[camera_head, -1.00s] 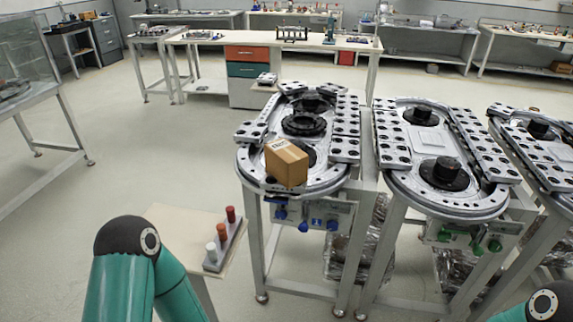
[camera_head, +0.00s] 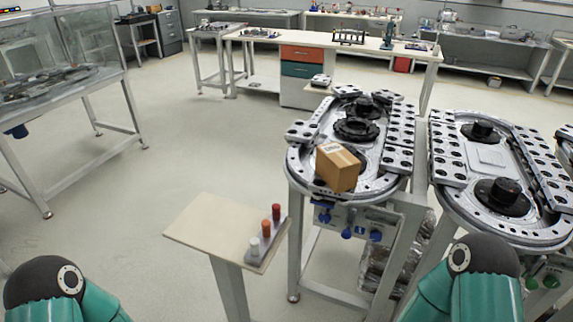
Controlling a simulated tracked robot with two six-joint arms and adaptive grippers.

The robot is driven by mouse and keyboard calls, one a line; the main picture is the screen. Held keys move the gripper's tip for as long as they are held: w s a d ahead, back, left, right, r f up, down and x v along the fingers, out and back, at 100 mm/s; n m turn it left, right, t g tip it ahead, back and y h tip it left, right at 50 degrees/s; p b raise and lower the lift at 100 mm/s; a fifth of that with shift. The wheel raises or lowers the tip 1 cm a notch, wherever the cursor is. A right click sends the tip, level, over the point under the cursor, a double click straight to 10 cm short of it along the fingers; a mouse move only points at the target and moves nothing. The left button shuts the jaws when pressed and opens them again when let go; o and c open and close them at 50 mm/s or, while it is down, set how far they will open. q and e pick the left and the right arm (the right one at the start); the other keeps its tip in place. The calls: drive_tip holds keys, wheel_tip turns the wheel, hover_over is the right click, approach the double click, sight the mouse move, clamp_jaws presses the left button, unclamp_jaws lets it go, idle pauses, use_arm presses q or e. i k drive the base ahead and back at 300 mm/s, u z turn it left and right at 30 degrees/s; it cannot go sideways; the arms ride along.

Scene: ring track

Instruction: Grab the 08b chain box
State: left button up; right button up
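A brown cardboard box (camera_head: 338,167) with a pale label on top sits on the near end of the left ring track (camera_head: 300,166), right of the picture's middle. Its label is too small to read, so I cannot tell whether it says 08b. Only teal and black links of my two arms show, at the bottom left and bottom right. Both grippers are out of the picture, and the arms are apart from the box.
A second ring track (camera_head: 440,190) stands to the right. A glass-topped bench (camera_head: 70,95) is far left. Open floor lies between.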

sight(339, 168)
drive_tip(key=z, duration=0.25)
drive_tip(key=i, duration=0.2)
drive_tip(key=u, duration=1.85)
drive_tip(key=k, duration=1.25)
drive_tip(key=z, duration=1)
drive_tip(key=i, duration=1.15)
drive_tip(key=u, duration=0.15)
